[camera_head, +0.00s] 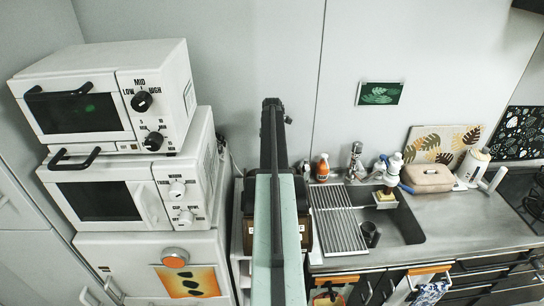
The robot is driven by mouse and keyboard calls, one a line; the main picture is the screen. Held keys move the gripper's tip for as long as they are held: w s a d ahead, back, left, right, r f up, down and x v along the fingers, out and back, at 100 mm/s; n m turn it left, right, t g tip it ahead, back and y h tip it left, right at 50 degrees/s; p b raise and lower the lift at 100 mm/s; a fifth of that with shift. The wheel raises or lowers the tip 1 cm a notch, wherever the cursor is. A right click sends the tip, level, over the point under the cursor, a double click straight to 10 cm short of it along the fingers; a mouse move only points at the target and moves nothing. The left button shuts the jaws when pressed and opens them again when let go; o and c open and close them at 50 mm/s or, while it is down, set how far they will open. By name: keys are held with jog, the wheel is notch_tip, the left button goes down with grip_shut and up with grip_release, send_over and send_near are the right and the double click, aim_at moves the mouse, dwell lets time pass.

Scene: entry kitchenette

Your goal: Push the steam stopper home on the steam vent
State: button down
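My arm runs up the middle of the view, and its dark far end, where my gripper (273,104) is, stands against the grey wall. The fingers cannot be made out, nor whether they hold anything. I cannot pick out the steam stopper or the steam vent. A dark brown appliance (293,242) shows on both sides of my arm, between the oven stack and the sink counter. My arm covers its middle, so I cannot tell whether the vent is on it.
At left, a white toaster oven (85,110) sits on a white microwave (100,203), above a white cabinet (135,252). At right is a steel counter (460,225) with a sink holding a drying rack (338,228).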

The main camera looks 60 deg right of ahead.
jog(key=shift+f+b, duration=0.55)
jog(key=shift+f, duration=0.1)
jog(key=shift+r, duration=0.15)
jog(key=shift+r+p, duration=0.6)
jog(key=shift+p, duration=0.2)
jog(key=shift+r, duration=0.1)
